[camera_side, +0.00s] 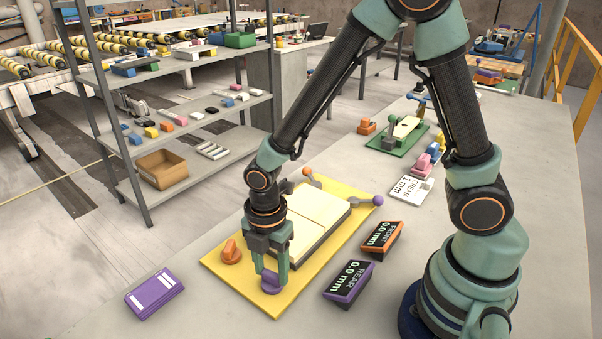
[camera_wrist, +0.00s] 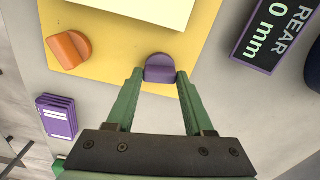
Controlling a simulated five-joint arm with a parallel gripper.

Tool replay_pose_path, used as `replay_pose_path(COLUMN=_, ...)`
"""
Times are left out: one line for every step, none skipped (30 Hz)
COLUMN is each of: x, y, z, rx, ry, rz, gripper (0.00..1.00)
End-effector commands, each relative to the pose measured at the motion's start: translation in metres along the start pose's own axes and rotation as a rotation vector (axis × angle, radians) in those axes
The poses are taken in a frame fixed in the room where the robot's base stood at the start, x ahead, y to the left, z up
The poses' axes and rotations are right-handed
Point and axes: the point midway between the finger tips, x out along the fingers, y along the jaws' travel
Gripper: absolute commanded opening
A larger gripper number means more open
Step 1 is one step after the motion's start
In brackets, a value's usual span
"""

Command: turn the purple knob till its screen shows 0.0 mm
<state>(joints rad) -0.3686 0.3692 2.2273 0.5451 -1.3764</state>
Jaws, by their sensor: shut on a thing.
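The purple knob (camera_side: 271,283) stands at the near corner of a yellow plate (camera_side: 226,270). My gripper (camera_side: 271,272) points down over it and is shut on it. In the wrist view the purple knob (camera_wrist: 160,68) sits between the two green fingertips (camera_wrist: 160,76). The purple-framed screen (camera_side: 349,283) right of the plate reads REAR 0.0 mm. In the wrist view this screen (camera_wrist: 272,30) is partly cut off, with REAR and 0 mm legible.
An orange knob (camera_side: 231,252) stands on the plate's left corner. A cream slab (camera_side: 312,215) lies on the plate. An orange-framed screen (camera_side: 383,237) reads FRONT 0.0 mm. Purple cards (camera_side: 154,293) lie left. A CREAM 1 mm card (camera_side: 410,189) lies farther back.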

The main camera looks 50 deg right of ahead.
Motion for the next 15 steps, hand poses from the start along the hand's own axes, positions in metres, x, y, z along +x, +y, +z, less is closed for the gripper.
replay_pose_path(x=-0.0003, y=0.0006, z=-0.0011, rx=-0.004, ry=0.0, rz=0.003, gripper=0.0)
replay_pose_path(x=-0.0003, y=0.0006, z=-0.0011, rx=-0.004, ry=0.0, rz=0.003, gripper=0.0)
replay_pose_path(x=-0.0003, y=0.0006, z=-0.0011, rx=-0.004, ry=0.0, rz=0.003, gripper=0.0)
replay_pose_path(x=-0.0003, y=0.0006, z=-0.0012, rx=-0.004, ry=0.0, rz=0.003, gripper=0.0)
replay_pose_path(x=-0.0003, y=0.0006, z=-0.0012, rx=-0.004, ry=0.0, rz=0.003, gripper=0.0)
replay_pose_path(x=-0.0003, y=0.0006, z=-0.0012, rx=-0.004, ry=0.0, rz=0.002, gripper=0.0)
replay_pose_path(x=-0.0003, y=0.0006, z=-0.0012, rx=-0.004, ry=0.0, rz=0.002, gripper=0.0)
replay_pose_path(x=-0.0003, y=0.0006, z=-0.0012, rx=-0.004, ry=0.0, rz=0.002, gripper=0.0)
replay_pose_path(x=-0.0003, y=0.0006, z=-0.0012, rx=-0.003, ry=0.0, rz=0.002, gripper=0.56)
replay_pose_path(x=-0.0003, y=0.0006, z=-0.0012, rx=-0.003, ry=0.0, rz=0.002, gripper=0.68)
replay_pose_path(x=-0.0003, y=0.0005, z=-0.0012, rx=-0.003, ry=0.0, rz=0.002, gripper=0.79)
replay_pose_path(x=-0.0003, y=0.0005, z=-0.0011, rx=-0.003, ry=0.0, rz=0.002, gripper=0.82)
replay_pose_path(x=-0.0003, y=0.0004, z=-0.001, rx=-0.002, ry=0.0, rz=0.002, gripper=0.82)
replay_pose_path(x=-0.0003, y=0.0004, z=-0.0009, rx=-0.002, ry=0.0, rz=0.002, gripper=0.82)
replay_pose_path(x=-0.0002, y=0.0003, z=-0.0008, rx=-0.002, ry=0.0, rz=0.001, gripper=0.82)
